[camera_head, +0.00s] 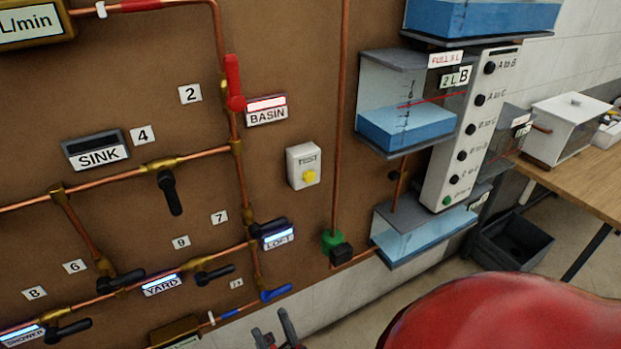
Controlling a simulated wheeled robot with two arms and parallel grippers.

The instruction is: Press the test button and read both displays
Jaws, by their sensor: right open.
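A white box (303,160) with a yellow button (310,177) is mounted on the brown wall panel, right of the middle of the pipes. Its small label is too small to read. A brass-framed display (32,22) at the top left is cut off by the frame; only "L/min" shows, no number. A second brass-framed unit (176,332) at the bottom is cut off and its reading cannot be read. My right gripper (276,330) shows at the bottom edge, open and empty, well below the button box. My left gripper is not in view.
Copper pipes with valve levers and numbered tags cover the panel: a red lever (233,78), black levers (169,192) and a blue lever (276,293). Water tanks (400,125) and a white button column (465,135) stand right. A wooden table (575,165) is farther right.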

